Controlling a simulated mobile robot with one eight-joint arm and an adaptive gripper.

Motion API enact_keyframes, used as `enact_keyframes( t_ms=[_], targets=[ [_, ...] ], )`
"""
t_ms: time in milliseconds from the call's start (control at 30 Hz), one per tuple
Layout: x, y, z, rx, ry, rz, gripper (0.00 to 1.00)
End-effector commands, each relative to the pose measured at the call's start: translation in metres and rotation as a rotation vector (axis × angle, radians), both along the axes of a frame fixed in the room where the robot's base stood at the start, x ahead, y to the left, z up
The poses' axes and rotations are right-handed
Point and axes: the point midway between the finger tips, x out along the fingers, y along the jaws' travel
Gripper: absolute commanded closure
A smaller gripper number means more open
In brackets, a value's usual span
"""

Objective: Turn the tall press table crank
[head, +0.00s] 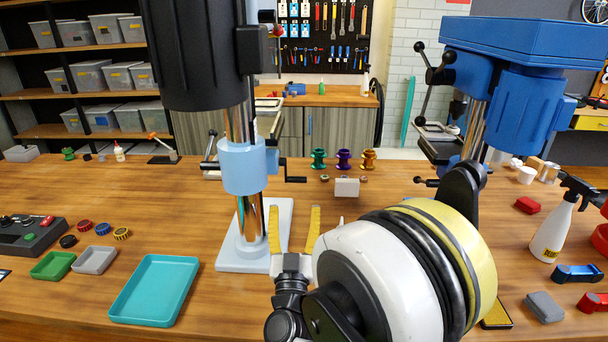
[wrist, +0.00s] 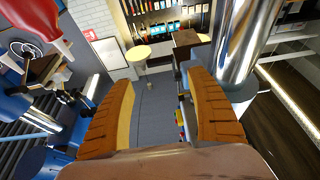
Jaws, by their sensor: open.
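The tall press has a black head (head: 193,55) on a chrome column with a light blue collar (head: 243,166), above a pale base plate (head: 232,255). A small dark crank (head: 292,179) sticks out to the right of the collar. My gripper (head: 294,208) is open and empty, with its yellow fingers pointing up, right of the column and a little below the crank in the head view. In the wrist view, my gripper (wrist: 160,82) is spread wide with nothing between the fingers. A chrome column (wrist: 240,40) is at the upper right there. I cannot make out the crank there.
A blue press (head: 530,60) stands at the right. Purple, green and orange spools (head: 343,159) stand behind my gripper, with a small white box (head: 346,187) nearer. A teal tray (head: 155,290) lies left; a spray bottle (head: 557,225) stands right. The wooden bench (head: 120,210) has clear patches.

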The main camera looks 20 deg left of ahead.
Motion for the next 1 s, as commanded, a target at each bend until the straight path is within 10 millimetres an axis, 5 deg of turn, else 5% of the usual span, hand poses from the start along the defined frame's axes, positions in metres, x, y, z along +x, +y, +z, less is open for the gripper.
enact_keyframes(
  t_ms=[167,700,1000],
  targets=[
    [0.003,0.002,-0.005,0.009,-0.006,-0.020,0.33],
    [0.086,0.022,0.030,0.008,-0.006,-0.019,0.33],
    [0.094,0.024,0.035,0.008,-0.006,-0.018,0.33]
  ],
)
